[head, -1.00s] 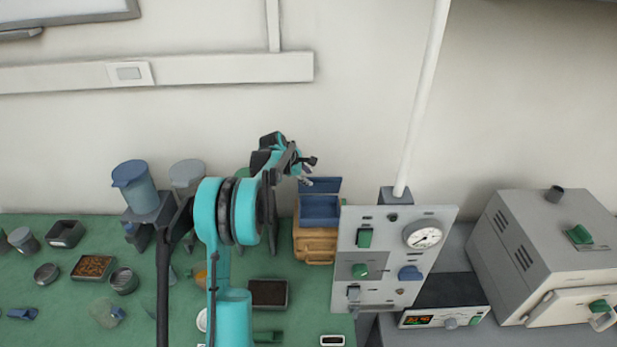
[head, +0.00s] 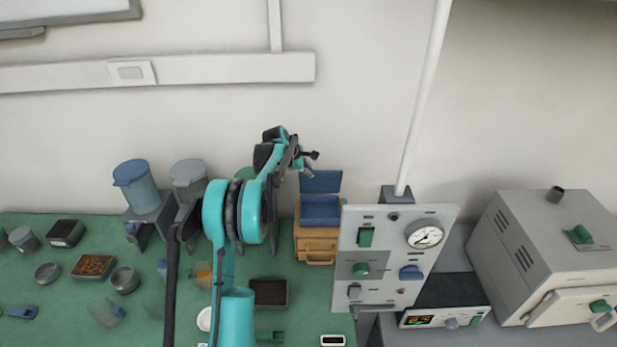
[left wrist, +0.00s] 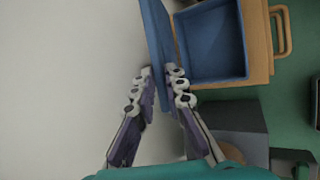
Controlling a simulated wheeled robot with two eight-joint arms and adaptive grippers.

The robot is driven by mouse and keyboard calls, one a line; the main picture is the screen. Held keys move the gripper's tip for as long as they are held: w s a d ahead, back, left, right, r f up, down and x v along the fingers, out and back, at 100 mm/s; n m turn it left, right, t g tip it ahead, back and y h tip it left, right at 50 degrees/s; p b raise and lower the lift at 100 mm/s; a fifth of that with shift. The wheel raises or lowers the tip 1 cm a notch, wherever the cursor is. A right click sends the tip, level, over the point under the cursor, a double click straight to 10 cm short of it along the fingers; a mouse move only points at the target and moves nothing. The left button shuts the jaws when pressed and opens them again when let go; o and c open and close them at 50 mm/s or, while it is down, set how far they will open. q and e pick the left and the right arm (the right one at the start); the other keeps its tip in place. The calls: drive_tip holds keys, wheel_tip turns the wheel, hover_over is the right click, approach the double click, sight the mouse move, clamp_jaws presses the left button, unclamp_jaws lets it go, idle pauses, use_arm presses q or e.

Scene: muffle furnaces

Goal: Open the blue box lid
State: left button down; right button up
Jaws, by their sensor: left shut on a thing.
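The blue box (head: 320,212) sits on a wooden drawer unit at the back of the green bench. Its blue lid (head: 321,182) stands raised, nearly upright, along the back edge. In the left wrist view the open box (left wrist: 212,42) shows an empty-looking blue inside, and the lid (left wrist: 156,32) stands at its left side. My left gripper (head: 311,160) is at the lid's upper left corner. In the left wrist view its fingers (left wrist: 160,78) lie on either side of the lid, shut on its edge. My right gripper is not in view.
The wooden drawer unit (head: 317,246) stands beside a grey control panel (head: 391,258) with a gauge. The wall (head: 380,110) is close behind the lid.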

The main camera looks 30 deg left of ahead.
use_arm(q)
drive_tip(key=shift+w+a, duration=0.15)
drive_tip(key=c, duration=1.6)
unclamp_jaws()
drive_tip(key=shift+r, duration=0.1)
drive_tip(key=v, duration=1.2)
drive_tip(key=shift+s, duration=0.2)
